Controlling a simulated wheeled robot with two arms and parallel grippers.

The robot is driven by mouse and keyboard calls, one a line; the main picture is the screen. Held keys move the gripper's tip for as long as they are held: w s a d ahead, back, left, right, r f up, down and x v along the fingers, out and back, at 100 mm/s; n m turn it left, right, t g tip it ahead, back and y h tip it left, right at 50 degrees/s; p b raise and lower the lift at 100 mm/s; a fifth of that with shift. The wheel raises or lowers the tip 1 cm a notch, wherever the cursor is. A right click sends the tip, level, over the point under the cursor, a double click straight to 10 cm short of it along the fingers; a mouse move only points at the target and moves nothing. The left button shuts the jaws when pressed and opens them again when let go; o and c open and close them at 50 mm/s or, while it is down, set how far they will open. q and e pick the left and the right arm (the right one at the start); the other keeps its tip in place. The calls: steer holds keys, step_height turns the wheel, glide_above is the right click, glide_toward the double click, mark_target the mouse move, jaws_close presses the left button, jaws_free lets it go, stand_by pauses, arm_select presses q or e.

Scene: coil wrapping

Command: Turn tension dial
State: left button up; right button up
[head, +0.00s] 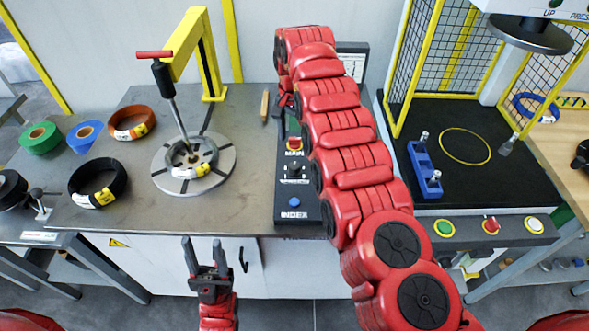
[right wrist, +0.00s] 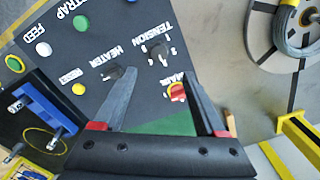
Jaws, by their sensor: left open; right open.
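The tension dial (right wrist: 158,50) is a dark knob beside the white word TENSION on the dark control panel (right wrist: 85,75). My right gripper (right wrist: 158,62) is open, its fingers spread over the panel in the right wrist view. The tension dial shows between and just beyond the fingertips; contact cannot be told. The heater knob (right wrist: 118,73) is close to one finger. In the head view the right arm covers much of the panel (head: 285,214), and the right gripper is mostly hidden. My left gripper (head: 207,262) is open and empty in front of the table.
A red MAIN button (right wrist: 177,92) is near the other right finger. A blue INDEX button (head: 294,202) is at the panel's front. A round turntable (head: 222,158) holding a wire coil stands left of the panel. A fenced press station (head: 440,110) is to the right.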

mark_target(295, 165)
steer(key=f+p, duration=0.1)
steer(key=f, duration=0.2)
steer(key=f+p, duration=0.1)
steer(key=f, duration=0.3)
steer(key=shift+s+d, duration=0.15)
steer(key=shift+s, duration=0.05)
steer(key=shift+w+f+b, duration=0.1)
steer(key=shift+f+b, duration=0.25)
steer(key=shift+f, duration=1.15)
jaws_close()
